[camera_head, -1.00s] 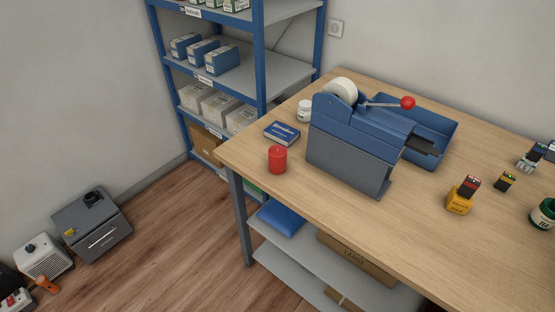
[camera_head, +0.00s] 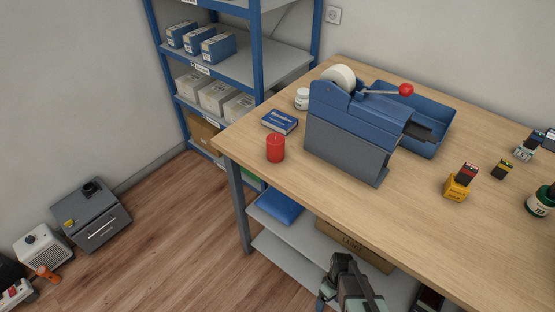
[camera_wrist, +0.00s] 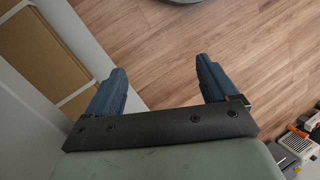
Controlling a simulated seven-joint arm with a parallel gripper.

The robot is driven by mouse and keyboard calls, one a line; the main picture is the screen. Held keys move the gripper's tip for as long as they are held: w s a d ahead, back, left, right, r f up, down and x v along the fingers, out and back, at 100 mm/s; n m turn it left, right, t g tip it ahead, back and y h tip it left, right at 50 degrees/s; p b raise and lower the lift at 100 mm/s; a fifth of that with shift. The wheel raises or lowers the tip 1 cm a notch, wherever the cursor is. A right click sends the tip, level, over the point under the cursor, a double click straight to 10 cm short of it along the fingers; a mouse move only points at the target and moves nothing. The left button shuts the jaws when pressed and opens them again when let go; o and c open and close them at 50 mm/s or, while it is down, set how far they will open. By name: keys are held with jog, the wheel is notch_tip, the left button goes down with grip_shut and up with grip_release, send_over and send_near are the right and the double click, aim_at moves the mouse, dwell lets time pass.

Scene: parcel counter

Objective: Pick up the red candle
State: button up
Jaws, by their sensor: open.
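The red candle (camera_head: 275,148) is a short upright cylinder on the wooden table, near its left corner in the head view. My gripper (camera_wrist: 160,72) shows in the wrist view with its two blue fingers wide apart and nothing between them, over the wooden floor. In the head view, part of my arm shows at the bottom, in front of the table's lower shelf, well below and to the right of the candle. The candle is not in the wrist view.
A blue box (camera_head: 280,122) lies just behind the candle, and a white jar (camera_head: 302,98) stands farther back. The big blue-grey tape dispenser (camera_head: 345,140) stands to the candle's right. The table's front edge is close to the candle. A blue shelf rack (camera_head: 257,60) stands behind.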

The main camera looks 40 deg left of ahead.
jog(key=a+r+n+t, duration=0.1)
jog(key=a+r+n, duration=0.25)
jog(key=a, duration=0.45)
jog(key=w+a+r+n+t, duration=0.1)
jog(key=a+r+n, duration=0.25)
jog(key=a, duration=0.45)
jog(key=a+r+n+t, duration=0.1)
jog(key=a+r+n, duration=0.25)
jog(key=a, duration=0.55)
jog(key=s+a+r+n+t+y, duration=0.2)
jog(key=s+a+r+n, duration=0.1)
jog(key=a+r, duration=0.75)
jog(key=s+a+r+n+t+y, duration=0.1)
jog(key=s+a+r+n+t, duration=0.2)
jog(key=a+r, duration=0.75)
notch_tip(320, 180, up, 32)
jog(key=m+g+h, duration=0.1)
jog(key=m+g, duration=0.3)
jog(key=m, duration=0.4)
send_over(274, 138)
notch_tip(274, 138, down, 8)
jog(key=shift+f, duration=0.1)
jog(key=shift+d+f, duration=0.15)
jog(key=shift+f, duration=1.15)
jog(key=shift+d+f, duration=0.1)
jog(key=shift+f, duration=1.2)
jog(key=c, duration=1.2)
